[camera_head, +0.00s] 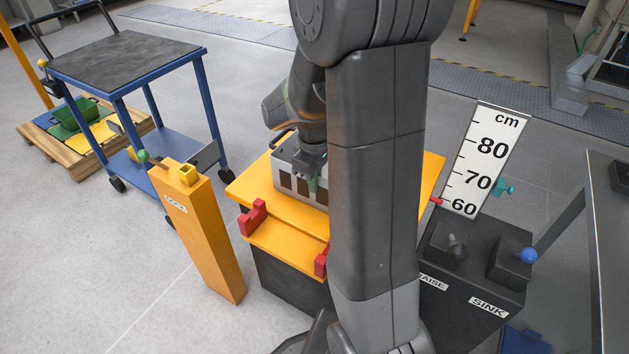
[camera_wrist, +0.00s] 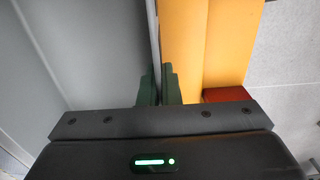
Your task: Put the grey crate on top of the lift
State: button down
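The grey crate (camera_head: 287,170) is on the yellow top of the lift (camera_head: 285,243) in the head view, partly hidden behind my arm. My gripper (camera_head: 315,182) is at the crate's near wall. In the wrist view, the two dark green fingers (camera_wrist: 160,88) stand close on either side of the crate's thin wall (camera_wrist: 152,35) and look shut on it. The grey crate interior fills the left of that view, and the yellow lift top (camera_wrist: 205,45) lies to the right. Whether the crate's underside rests fully flat is hidden.
Red stops (camera_head: 253,217) edge the lift top. A cm scale (camera_head: 487,160) and a control box with RAISE and SINK labels (camera_head: 488,306) stand right. A yellow post (camera_head: 200,225), a blue trolley (camera_head: 125,62) and a pallet (camera_head: 75,160) stand left.

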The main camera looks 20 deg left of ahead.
jog(key=c, duration=2.1)
grip_release()
jog(key=shift+f, duration=0.2)
jog(key=o, duration=0.5)
jog(key=shift+c, duration=0.2)
jog(key=shift+r, duration=0.2)
notch_tip(320, 180, up, 12)
jog(key=p, duration=0.3)
